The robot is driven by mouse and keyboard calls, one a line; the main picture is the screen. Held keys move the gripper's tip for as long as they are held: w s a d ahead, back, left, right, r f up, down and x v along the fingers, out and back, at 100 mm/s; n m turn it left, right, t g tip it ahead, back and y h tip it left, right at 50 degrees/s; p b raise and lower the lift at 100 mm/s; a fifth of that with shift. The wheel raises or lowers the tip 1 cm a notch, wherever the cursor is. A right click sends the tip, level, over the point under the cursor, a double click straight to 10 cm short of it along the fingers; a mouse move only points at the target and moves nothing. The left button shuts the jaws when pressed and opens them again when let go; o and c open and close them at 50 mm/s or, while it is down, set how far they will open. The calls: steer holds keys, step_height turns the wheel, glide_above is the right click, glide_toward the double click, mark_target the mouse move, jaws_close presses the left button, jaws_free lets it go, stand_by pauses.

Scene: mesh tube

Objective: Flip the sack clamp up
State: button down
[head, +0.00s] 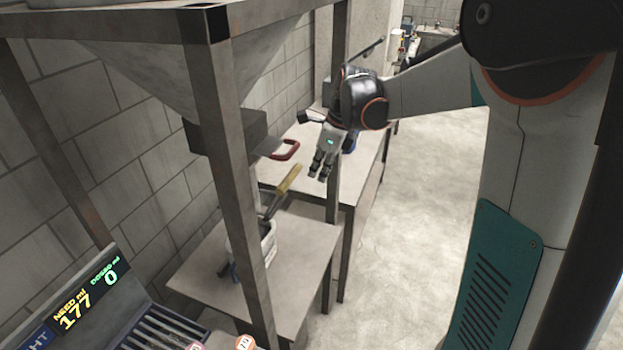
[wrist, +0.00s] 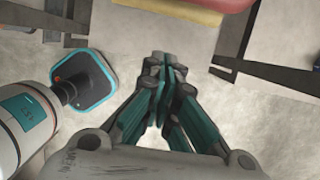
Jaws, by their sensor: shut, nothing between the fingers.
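My gripper (head: 322,170) hangs fingers down to the right of the hopper frame in the head view. In the wrist view its fingers (wrist: 163,75) are together with nothing between them. A yellow-handled lever (head: 289,180) on a dark bar slants up from a whitish container (head: 268,245) below the hopper, just left of and below my fingers. I cannot tell for sure whether this lever is the sack clamp. A red handle (head: 288,150) sticks out from the grey hopper outlet (head: 222,138). A yellow edge (wrist: 180,12) shows at the top of the wrist view.
Grey frame posts (head: 228,165) stand in front of the outlet and partly hide the container. A low table (head: 200,262) bears the container, and a longer bench (head: 360,178) stands behind. A display (head: 82,300) reads 177 and 0. Bare floor lies to the right.

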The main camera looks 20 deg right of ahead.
steer(key=shift+p+v, duration=0.3)
steer(key=shift+v, duration=2.5)
steer(key=shift+w+a, duration=0.1)
steer(key=shift+w, duration=0.05)
steer(key=s+a+n+t+h+b, duration=0.25)
steer(key=s+a+n, duration=0.4)
steer(key=n, duration=0.65)
steer(key=s+a+f+n+t+b, duration=0.1)
steer(key=s+a+f+n+b, duration=0.1)
steer(key=s+f+n+b, duration=0.2)
steer(key=s+a+f+n+t+b, duration=0.1)
steer(key=s+a+f+n+b, duration=0.1)
steer(key=s+f+n+b, duration=0.3)
steer(key=s+f+n, duration=0.4)
steer(key=s+n, duration=0.1)
steer(key=s, duration=0.2)
steer(key=shift+s, duration=0.4)
